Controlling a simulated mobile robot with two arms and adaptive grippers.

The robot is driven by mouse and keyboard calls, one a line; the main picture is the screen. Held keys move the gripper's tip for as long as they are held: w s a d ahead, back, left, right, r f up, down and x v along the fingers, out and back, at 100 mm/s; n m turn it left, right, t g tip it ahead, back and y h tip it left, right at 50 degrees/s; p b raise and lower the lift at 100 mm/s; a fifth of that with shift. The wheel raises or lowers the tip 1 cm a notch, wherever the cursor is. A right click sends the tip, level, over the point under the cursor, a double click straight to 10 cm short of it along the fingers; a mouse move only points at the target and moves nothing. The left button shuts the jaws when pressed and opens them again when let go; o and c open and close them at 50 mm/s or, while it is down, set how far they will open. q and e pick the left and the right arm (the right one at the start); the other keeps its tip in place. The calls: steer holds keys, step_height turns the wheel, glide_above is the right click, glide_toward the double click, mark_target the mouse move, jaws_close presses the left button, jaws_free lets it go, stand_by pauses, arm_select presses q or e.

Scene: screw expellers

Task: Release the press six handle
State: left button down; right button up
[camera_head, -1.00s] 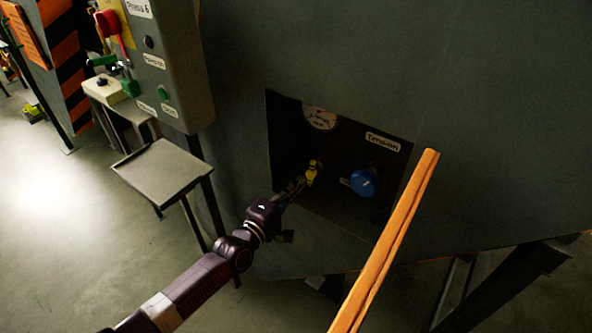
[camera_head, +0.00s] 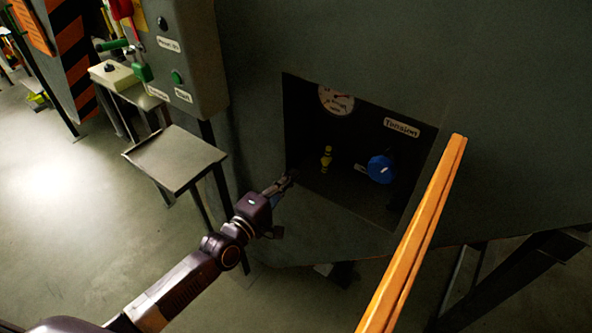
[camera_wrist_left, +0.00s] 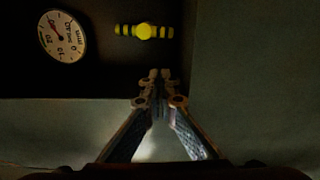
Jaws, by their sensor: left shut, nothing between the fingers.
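The handle is a small yellow valve handle (camera_head: 326,159) inside the dark recess of the press. It also shows in the left wrist view as a yellow bar with a round hub and dark stripes (camera_wrist_left: 147,31). My left gripper (camera_head: 291,176) is at the lower left edge of the recess, shut and empty. In the left wrist view its fingertips (camera_wrist_left: 160,73) are together, below the handle and apart from it. My right gripper is not in view.
A gauge (camera_head: 336,99) sits above the handle, and a blue knob (camera_head: 381,169) is to its right under a label. An orange bar (camera_head: 415,235) rises at the right. A control box (camera_head: 180,60) and a small metal tray (camera_head: 175,158) stand at the left.

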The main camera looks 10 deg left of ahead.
arm_select(q)
steer(key=v, duration=0.5)
steer(key=shift+a+f, duration=0.1)
steer(key=shift+a, duration=0.25)
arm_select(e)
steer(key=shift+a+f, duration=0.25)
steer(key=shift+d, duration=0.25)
